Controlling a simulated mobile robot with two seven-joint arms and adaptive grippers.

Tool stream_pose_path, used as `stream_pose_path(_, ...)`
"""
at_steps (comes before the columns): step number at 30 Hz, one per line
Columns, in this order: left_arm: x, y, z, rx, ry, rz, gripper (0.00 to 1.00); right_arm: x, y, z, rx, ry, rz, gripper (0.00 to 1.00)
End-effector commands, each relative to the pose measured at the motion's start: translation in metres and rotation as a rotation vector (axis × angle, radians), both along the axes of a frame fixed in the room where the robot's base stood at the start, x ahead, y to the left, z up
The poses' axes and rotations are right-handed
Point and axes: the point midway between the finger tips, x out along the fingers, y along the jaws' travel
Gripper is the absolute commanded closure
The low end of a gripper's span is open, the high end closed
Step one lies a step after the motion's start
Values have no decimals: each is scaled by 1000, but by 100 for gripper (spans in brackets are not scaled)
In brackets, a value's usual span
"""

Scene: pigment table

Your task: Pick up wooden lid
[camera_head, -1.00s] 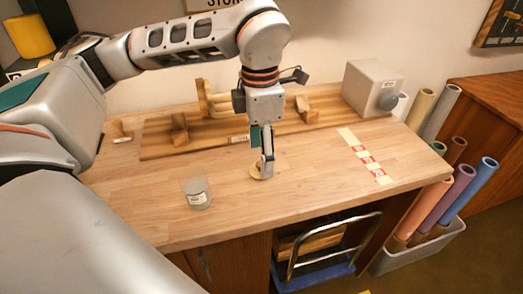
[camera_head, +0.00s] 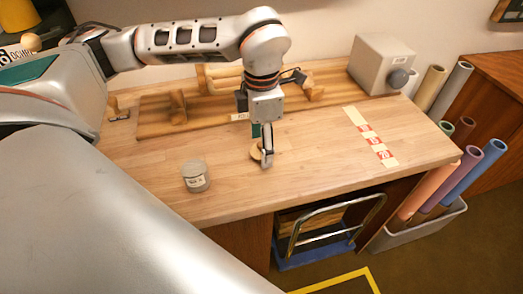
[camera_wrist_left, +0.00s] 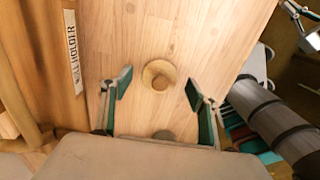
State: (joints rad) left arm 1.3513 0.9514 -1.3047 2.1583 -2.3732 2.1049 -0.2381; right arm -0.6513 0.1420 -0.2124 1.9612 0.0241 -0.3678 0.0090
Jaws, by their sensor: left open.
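The wooden lid (camera_head: 256,152) is a small round pale disc lying flat on the workbench. In the left wrist view the lid (camera_wrist_left: 153,70) shows a round knob on top. My left gripper (camera_head: 266,158) points down at the lid and partly covers it in the head view. In the left wrist view my left gripper (camera_wrist_left: 160,87) is open, with a teal-padded finger on each side of the lid and clear space between. It holds nothing.
A grey box (camera_head: 381,63) stands at back right. Red-and-cream tape (camera_head: 370,138) marks the right side. The bench around the lid is clear.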

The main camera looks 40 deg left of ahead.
Motion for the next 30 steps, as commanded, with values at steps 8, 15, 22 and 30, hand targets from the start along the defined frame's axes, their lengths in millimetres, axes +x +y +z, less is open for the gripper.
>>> stream_pose_path(8, 0, 0, -2, 0, -1, 0, 43, 3, 1, 4, 2, -8, -1, 100)
stream_pose_path(15, 0, 0, -2, 1, -1, 0, 72, 3, 1, 3, 4, -7, -2, 100)
stream_pose_path(22, 0, 0, -2, 1, -1, 0, 72, 2, 1, 1, 3, -3, -2, 100)
stream_pose_path(30, 1, 0, 15, 0, -4, 1, 72, 2, 1, 2, 2, -2, -2, 100)
